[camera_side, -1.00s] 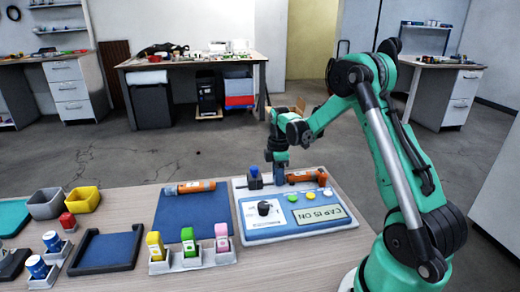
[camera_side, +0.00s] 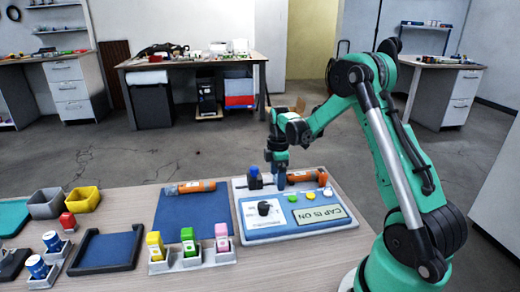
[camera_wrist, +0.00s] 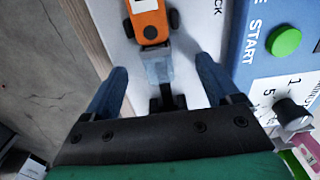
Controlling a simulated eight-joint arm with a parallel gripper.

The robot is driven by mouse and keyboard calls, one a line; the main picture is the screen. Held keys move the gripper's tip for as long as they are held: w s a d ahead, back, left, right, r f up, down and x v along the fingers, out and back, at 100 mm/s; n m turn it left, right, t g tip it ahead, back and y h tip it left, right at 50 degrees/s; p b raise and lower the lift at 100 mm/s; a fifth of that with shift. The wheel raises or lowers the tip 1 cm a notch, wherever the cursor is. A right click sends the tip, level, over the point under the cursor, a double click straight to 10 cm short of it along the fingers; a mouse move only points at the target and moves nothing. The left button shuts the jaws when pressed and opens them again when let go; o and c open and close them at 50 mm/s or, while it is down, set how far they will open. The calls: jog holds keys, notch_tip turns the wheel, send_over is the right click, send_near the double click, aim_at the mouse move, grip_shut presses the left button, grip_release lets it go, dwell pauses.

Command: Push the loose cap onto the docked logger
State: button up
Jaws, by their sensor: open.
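The docked logger, an orange cylinder with a white label, lies in black holders on a white board at the back of the table (camera_side: 306,176). It also shows at the top of the wrist view (camera_wrist: 149,22). A pale grey-blue piece, which looks like the cap (camera_wrist: 158,70), sits in line with the logger's near end; I cannot tell whether a gap remains. My gripper (camera_side: 281,183) is low over the board beside the logger. In the wrist view, its two blue fingers (camera_wrist: 162,84) are apart on either side of the pale piece, with space showing at both sides.
A blue panel (camera_side: 262,228) with coloured buttons, a black knob and a "CAP IS ON" sign lies in front. A dark block with a blue top (camera_side: 255,178) stands left of my gripper. Another orange cylinder (camera_side: 197,187) lies on a blue mat. Bottles and trays are further left.

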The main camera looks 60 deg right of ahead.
jog(key=shift+r, duration=0.7)
jog(key=shift+r, duration=2.9)
jog(key=shift+a, duration=0.1)
jog(key=s+a+r+m+t, duration=0.1)
jog(key=s+a+m+t, duration=0.1)
jog(key=a, duration=0.5)
jog(key=s+a+r+m+t, duration=0.2)
jog(key=a+m, duration=0.2)
jog(key=a, duration=0.3)
jog(key=s+a+r+m+t, duration=0.2)
jog(key=a+m+t, duration=0.1)
jog(key=a, duration=0.4)
jog(key=shift+a, duration=0.1)
